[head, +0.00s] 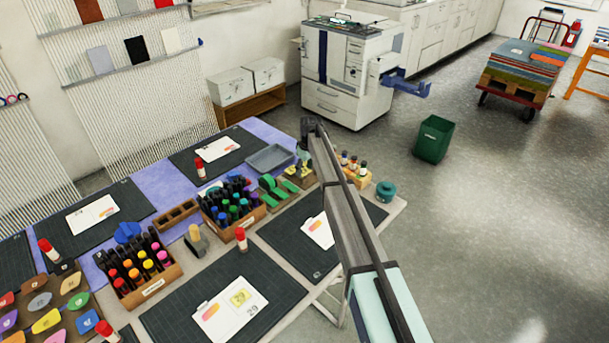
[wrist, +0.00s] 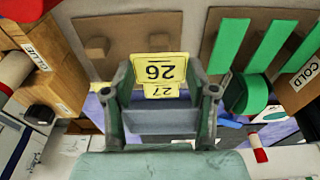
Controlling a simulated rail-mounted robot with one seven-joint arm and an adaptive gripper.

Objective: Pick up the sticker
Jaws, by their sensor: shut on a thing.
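A yellow sticker marked 26 (wrist: 160,70) sits between the fingertips of my gripper (wrist: 160,66) in the wrist view, its sides at the two fingers. The number appears upside down. A second yellow sticker marked 27 (wrist: 162,91) shows just below it in the picture, partly covered. Behind them is a brown board (wrist: 120,30) with small raised blocks. In the head view my gripper (head: 305,153) is at the back right of the table, close to the brown board (head: 301,182) with yellow pieces; the held sticker cannot be made out there.
Green strips (head: 272,188) stand left of the board, and a grey tray (head: 269,158) lies behind them. Small bottles (head: 353,164) in a wooden holder are to the right. A marker box (head: 261,210) and dark mats (head: 205,163) fill much of the table.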

